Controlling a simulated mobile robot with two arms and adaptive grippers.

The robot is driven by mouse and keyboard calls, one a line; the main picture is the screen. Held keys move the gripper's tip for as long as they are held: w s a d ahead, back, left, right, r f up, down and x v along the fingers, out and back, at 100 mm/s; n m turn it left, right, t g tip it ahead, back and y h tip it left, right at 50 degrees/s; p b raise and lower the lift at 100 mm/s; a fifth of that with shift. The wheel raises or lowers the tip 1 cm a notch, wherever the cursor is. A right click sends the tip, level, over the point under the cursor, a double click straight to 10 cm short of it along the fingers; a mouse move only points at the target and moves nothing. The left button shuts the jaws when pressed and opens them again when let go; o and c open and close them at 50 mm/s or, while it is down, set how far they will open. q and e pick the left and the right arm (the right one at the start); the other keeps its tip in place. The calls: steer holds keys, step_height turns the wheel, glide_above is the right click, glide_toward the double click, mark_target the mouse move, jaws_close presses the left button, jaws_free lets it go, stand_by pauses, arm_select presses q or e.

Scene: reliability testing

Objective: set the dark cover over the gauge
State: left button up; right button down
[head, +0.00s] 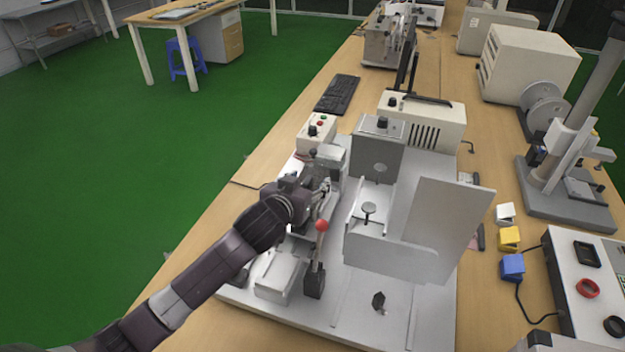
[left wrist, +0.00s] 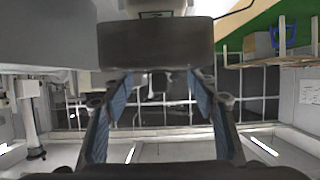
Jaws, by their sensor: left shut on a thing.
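My left gripper (head: 324,187) reaches in over the left side of the white machine bed, just behind the red ball of a lever. In the head view a grey block, probably the same cover (head: 328,155), shows just beyond the fingers. I cannot make out the gauge for certain; the arm and cover may hide it. My right gripper is not in view.
The red-topped lever (head: 321,225) stands close by my left gripper. A clear-looking pale panel (head: 440,225) and an upright grey plate (head: 376,157) rise to the right. A white control box (head: 316,133) stands behind. The machine bed's front right is mostly free.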

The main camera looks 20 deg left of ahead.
mark_target(313, 180)
arm_select(q)
steer(key=shift+w+f, duration=0.15)
steer(key=shift+w, duration=0.2)
steer(key=w+f, duration=0.2)
steer(key=shift+w+d, duration=0.1)
steer(key=shift+w, duration=0.2)
steer(key=shift+f, duration=0.65)
steer(key=o, duration=1.2)
steer(key=shift+c, duration=0.2)
steer(key=shift+r, duration=0.1)
